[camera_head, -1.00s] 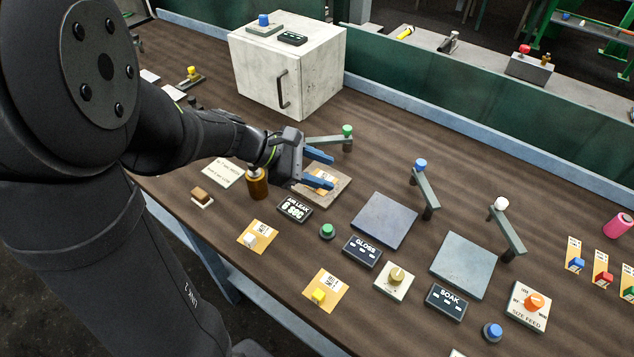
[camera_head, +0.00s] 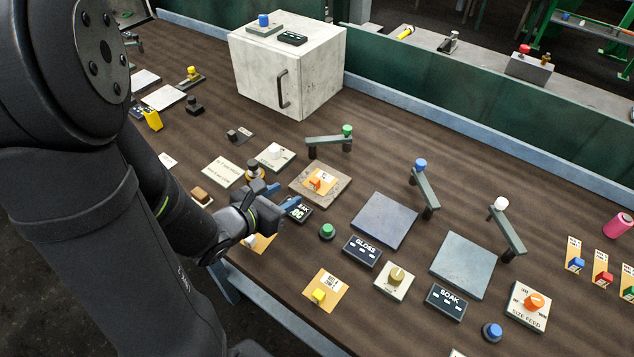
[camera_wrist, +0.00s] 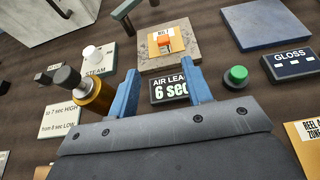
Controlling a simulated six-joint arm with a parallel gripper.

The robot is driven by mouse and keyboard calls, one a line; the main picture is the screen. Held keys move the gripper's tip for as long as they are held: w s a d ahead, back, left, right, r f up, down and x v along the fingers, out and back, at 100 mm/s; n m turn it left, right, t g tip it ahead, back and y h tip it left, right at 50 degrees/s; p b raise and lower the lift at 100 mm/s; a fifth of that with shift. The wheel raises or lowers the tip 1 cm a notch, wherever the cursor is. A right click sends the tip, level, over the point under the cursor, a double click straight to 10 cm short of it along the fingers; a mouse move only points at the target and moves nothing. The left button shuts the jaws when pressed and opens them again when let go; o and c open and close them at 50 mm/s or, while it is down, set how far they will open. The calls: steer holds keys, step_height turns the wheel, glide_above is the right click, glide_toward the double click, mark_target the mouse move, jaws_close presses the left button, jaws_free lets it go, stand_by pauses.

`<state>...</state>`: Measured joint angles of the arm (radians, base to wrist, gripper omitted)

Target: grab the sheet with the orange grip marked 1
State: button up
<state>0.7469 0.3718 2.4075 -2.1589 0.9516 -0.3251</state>
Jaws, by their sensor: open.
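The yellow sheet with the orange grip (camera_head: 315,184) lies on a stone-coloured plate (camera_head: 335,197), left of centre. It also shows in the wrist view (camera_wrist: 179,39), near the top. Its label is too small to read surely. My gripper (camera_head: 284,195) is open and empty, with blue fingers. It is on the near side of the plate, apart from the sheet. In the wrist view my fingers (camera_wrist: 164,76) point towards the plate, with the AIR LEAK display (camera_wrist: 169,91) between them. My gripper partly hides that display and a yellow sheet with a pale grip (camera_head: 263,243).
A brown-and-dark knob post (camera_wrist: 91,90) stands close left of my fingers. A green button (camera_head: 327,231) is to the right. A lever arm with a green knob (camera_head: 347,131) stands behind the plate. Another yellow sheet with a yellow grip (camera_head: 319,296) lies nearer the front edge.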

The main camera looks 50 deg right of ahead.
mark_target(314, 180)
steer(key=x, duration=0.8)
steer(key=shift+d, duration=0.15)
steer(key=shift+s+x, duration=0.15)
steer(key=shift+x, duration=1.2)
steer(key=shift+s+x, duration=0.15)
steer(key=shift+x, duration=1.15)
jaws_close()
steer(key=shift+r, duration=0.1)
